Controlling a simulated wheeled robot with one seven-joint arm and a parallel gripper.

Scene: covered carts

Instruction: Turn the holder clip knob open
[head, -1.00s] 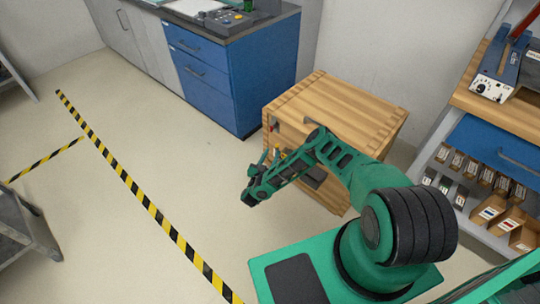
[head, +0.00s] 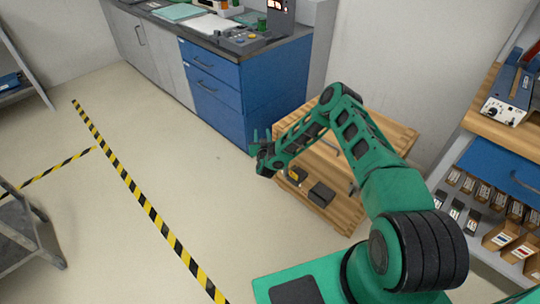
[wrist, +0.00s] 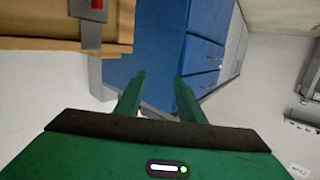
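The wooden covered cart (head: 403,131) stands right of centre in the head view, partly hidden by my arm. The wrist view shows its wooden edge (wrist: 35,18) at the upper left. A grey metal strip with a red part (wrist: 97,5) is fixed there, cut by the top edge; it may be the holder clip and knob, but I cannot tell its turn. In the head view this part is hidden. My gripper (head: 261,137) is raised at the cart's left side. Its fingers (wrist: 160,85) are apart and empty, to the right of and below the red part in the wrist view.
A dark box (head: 322,194) and a yellow item (head: 297,174) sit in the cart's open front. A blue drawer cabinet (head: 220,90) stands behind. A shelf unit (head: 500,165) is at the right. Striped floor tape (head: 135,190) crosses clear floor at the left.

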